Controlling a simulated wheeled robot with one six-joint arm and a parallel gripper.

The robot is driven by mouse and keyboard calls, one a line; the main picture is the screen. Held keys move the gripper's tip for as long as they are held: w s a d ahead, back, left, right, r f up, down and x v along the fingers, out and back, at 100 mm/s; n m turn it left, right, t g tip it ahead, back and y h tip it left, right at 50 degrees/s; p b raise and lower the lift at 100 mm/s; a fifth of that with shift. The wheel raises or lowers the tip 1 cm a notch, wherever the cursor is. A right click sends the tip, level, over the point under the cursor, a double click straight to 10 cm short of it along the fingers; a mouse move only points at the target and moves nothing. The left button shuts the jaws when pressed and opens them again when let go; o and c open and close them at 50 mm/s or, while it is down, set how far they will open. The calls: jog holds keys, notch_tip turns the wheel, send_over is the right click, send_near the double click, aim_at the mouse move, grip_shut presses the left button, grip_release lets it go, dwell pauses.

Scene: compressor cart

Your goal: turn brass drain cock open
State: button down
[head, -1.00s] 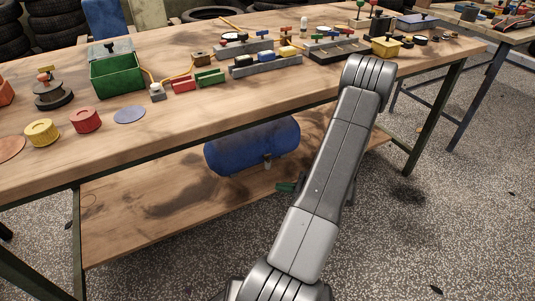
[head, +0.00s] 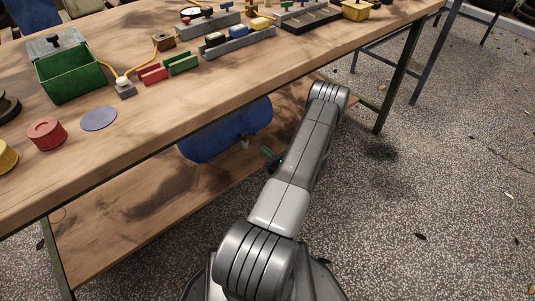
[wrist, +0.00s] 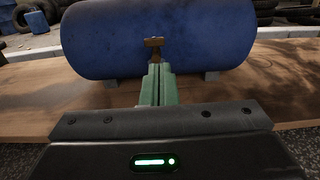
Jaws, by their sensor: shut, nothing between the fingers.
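The blue compressor tank (head: 225,138) lies on the wooden shelf under the bench. It also fills the upper part of the wrist view (wrist: 110,40). The brass drain cock (wrist: 154,43) sits on the near side of the tank, low down, with its bar roughly level in the wrist view. In the head view the cock (head: 244,143) is small. My gripper (wrist: 158,68) is shut and empty. Its green fingers point at the cock, with their tips just below it in the picture. I cannot tell whether they touch it. In the head view my gripper (head: 267,153) is right of the cock.
The lower shelf (head: 110,225) is bare left of the tank. The bench top (head: 190,100) overhangs the tank and carries a green bin (head: 72,78), red and yellow tins and several small parts. A bench leg (head: 398,80) stands to the right of my arm. Speckled floor is open at right.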

aim_at(247, 134)
jog(key=b+x, duration=0.2)
jog(key=x, duration=0.7)
jog(key=shift+w+a, duration=0.25)
jog(key=shift+w, duration=0.05)
